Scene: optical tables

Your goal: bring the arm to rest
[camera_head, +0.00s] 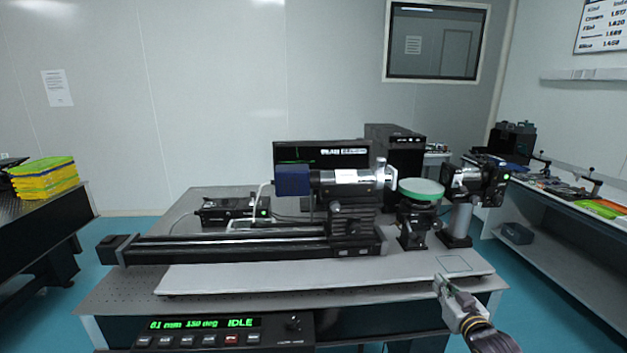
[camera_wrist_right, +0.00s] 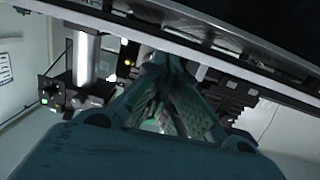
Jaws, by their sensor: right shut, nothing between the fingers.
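My right gripper (camera_head: 441,285) is at the front right edge of the optical table, by the right end of the pale board (camera_head: 300,281). It is shut and empty. In the right wrist view its two fingers (camera_wrist_right: 162,62) come together at the tips. That view looks tilted, with a dark table edge across the top and the optics behind the fingers. My left gripper is not in view.
The optical table (camera_head: 120,297) carries a long rail (camera_head: 230,245), a camera-like tube (camera_head: 345,182), a green disc (camera_head: 421,188) and a post-mounted device (camera_head: 475,182). A control box (camera_head: 210,338) reading IDLE is in front. Side tables stand left and right, with blue floor between.

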